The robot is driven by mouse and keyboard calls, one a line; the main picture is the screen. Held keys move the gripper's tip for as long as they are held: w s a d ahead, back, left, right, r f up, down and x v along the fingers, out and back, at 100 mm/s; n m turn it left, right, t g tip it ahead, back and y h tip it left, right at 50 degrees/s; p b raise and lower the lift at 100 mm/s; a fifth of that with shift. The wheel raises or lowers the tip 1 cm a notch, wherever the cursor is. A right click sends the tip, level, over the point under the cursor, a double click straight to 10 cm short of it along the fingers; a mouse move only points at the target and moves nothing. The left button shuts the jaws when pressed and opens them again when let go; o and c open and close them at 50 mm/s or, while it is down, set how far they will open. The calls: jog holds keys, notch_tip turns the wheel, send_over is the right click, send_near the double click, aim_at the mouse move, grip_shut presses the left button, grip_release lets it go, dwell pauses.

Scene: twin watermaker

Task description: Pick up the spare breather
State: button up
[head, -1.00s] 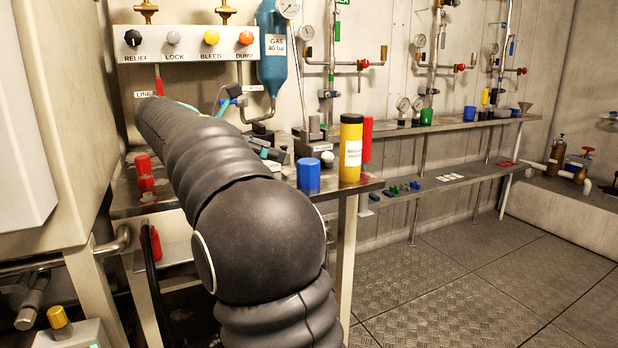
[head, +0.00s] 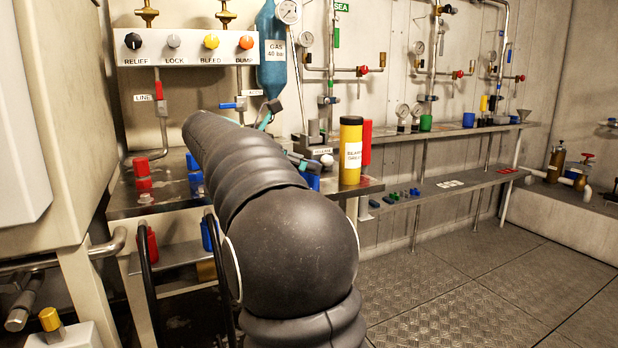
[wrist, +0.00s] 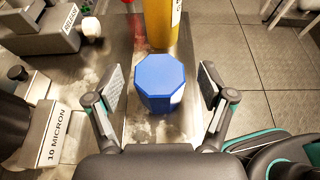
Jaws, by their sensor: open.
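A blue eight-sided block (wrist: 160,82) stands upright on the metal bench top in the wrist view. Which thing is the spare breather I cannot tell from any readable label; a white label shows at the block's lower right. My gripper (wrist: 162,88) is open, with one finger on each side of the block and a visible gap on both sides. In the head view the block (head: 313,182) is mostly hidden behind my arm, and my gripper is largely hidden too.
A yellow cylinder (wrist: 160,22) stands close behind the block; a red cylinder (head: 366,143) is beside it in the head view. A block labelled 10 MICRON (wrist: 52,138) lies left in the wrist view. The bench edge drops to the floor (wrist: 255,70) on the right.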

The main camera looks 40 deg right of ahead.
jog(key=c, duration=1.3)
jog(key=shift+o, duration=0.2)
jog(key=shift+r, duration=0.1)
